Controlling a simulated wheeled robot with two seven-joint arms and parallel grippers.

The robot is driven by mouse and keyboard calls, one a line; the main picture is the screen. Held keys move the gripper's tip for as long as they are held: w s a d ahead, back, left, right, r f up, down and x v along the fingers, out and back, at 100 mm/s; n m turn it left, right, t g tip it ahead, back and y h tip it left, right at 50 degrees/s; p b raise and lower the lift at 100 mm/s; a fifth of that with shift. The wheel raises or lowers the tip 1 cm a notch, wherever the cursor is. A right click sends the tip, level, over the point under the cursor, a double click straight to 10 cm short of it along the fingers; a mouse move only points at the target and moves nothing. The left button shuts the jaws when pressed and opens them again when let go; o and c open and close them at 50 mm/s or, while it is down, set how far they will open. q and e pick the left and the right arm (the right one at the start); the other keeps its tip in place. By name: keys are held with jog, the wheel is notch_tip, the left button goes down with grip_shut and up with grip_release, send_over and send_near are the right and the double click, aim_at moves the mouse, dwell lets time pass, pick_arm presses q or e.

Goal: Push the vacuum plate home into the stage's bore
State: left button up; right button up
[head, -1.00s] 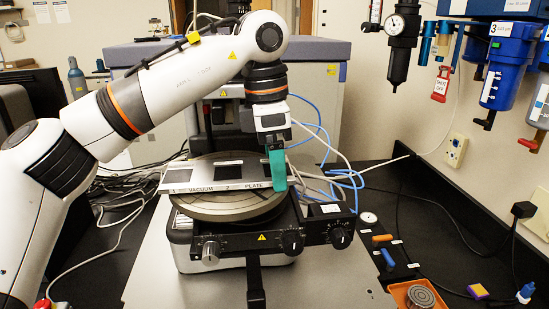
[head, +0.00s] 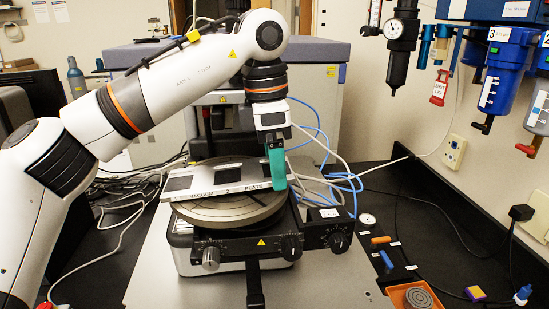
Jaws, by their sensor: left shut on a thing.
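The vacuum plate (head: 235,187) is a flat silver bar with dark square windows and the words "VACUUM" and "PLATE" on its front edge. It lies across the top of the round grey stage (head: 225,210), with its left end out past the rim. The stage's bore is hidden, and I cannot tell how the plate sits against it. My left gripper (head: 276,180), with teal fingers, comes down from above and is shut on the plate's right end. My right gripper is not in view.
An orange tray (head: 400,292) with a round grey disc (head: 418,298) is at lower right, near small tools (head: 386,259).

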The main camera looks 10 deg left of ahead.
pick_arm(q)
jog(key=shift+d+r+y, duration=0.1)
jog(key=shift+r+y, duration=0.05)
jog(key=shift+y, duration=0.35)
jog(key=shift+d, duration=0.1)
jog(key=shift+a, duration=0.2)
jog(key=shift+d, duration=0.15)
dwell(0.5)
jog(key=shift+f, duration=0.2)
jog(key=shift+f+b, duration=0.3)
jog(key=shift+f, duration=0.3)
jog(key=shift+f, duration=0.35)
dwell(1.0)
